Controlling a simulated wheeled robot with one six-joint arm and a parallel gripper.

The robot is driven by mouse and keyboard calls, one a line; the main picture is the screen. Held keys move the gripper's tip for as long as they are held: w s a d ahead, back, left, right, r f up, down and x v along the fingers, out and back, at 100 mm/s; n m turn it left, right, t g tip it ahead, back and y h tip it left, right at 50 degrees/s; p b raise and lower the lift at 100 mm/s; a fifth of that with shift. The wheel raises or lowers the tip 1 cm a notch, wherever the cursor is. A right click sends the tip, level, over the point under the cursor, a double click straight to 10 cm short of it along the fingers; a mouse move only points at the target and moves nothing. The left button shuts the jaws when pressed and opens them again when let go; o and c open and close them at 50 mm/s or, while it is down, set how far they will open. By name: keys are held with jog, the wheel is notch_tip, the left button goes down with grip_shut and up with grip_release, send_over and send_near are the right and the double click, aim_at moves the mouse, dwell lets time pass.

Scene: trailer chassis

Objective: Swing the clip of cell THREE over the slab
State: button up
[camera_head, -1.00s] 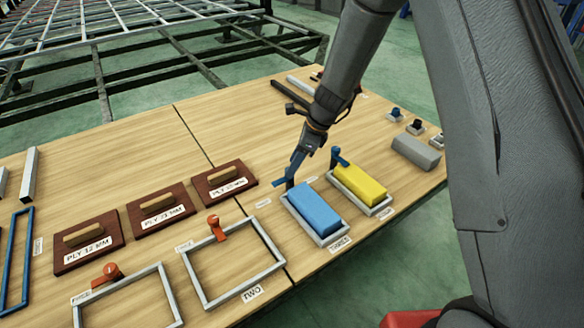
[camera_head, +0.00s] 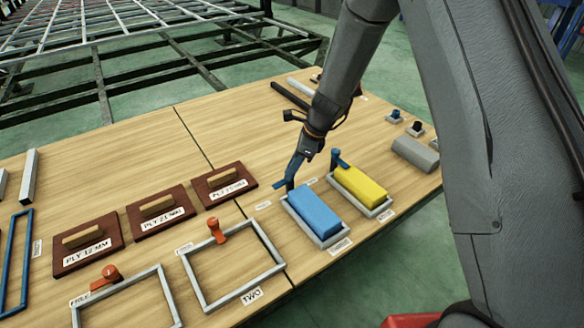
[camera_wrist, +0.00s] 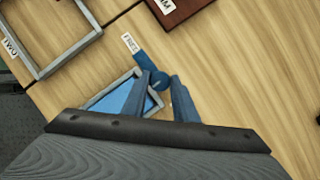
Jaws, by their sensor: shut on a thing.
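Cell THREE is a grey frame (camera_head: 291,213) on the wooden table, with a blue slab (camera_head: 314,211) lying inside it. Its blue clip (camera_head: 280,184) stands at the frame's far left corner. In the wrist view the clip (camera_wrist: 145,62) points away from the slab (camera_wrist: 112,99), toward a FREE label (camera_wrist: 130,43). My gripper (camera_head: 291,180) is down at the clip and shut on it. In the wrist view my gripper's fingers (camera_wrist: 165,92) stand on either side of the clip's round part. The fingers hide part of the slab and frame.
The empty frame TWO (camera_head: 193,276), with an orange clip (camera_head: 216,230), lies to the left. Brown PLY boards (camera_head: 160,211) lie farther left.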

jog(key=n+g+p, duration=0.1)
jog(key=n+p, duration=0.1)
jog(key=n, duration=0.2)
jog(key=shift+w, duration=0.2)
jog(key=n+g, duration=0.1)
jog(key=n, duration=0.1)
jog(key=n+g, duration=0.1)
jog(key=n, duration=0.1)
jog(key=shift+w+n+h+p, duration=0.15)
jog(key=shift+n+h+p, duration=0.15)
jog(key=shift+h, duration=0.1)
jog(key=n+g+h, duration=0.1)
jog(key=n, duration=0.3)
jog(key=shift+w+a+n, duration=0.1)
jog(key=shift+a+n, duration=0.05)
jog(key=shift+n, duration=0.15)
jog(key=n, duration=0.2)
jog(key=n+g+h+b, duration=0.1)
jog(key=n, duration=0.1)
jog(key=shift+a+h, duration=0.1)
jog(key=shift+h, duration=0.2)
jog(key=shift+n, duration=0.3)
jog(key=o, duration=1)
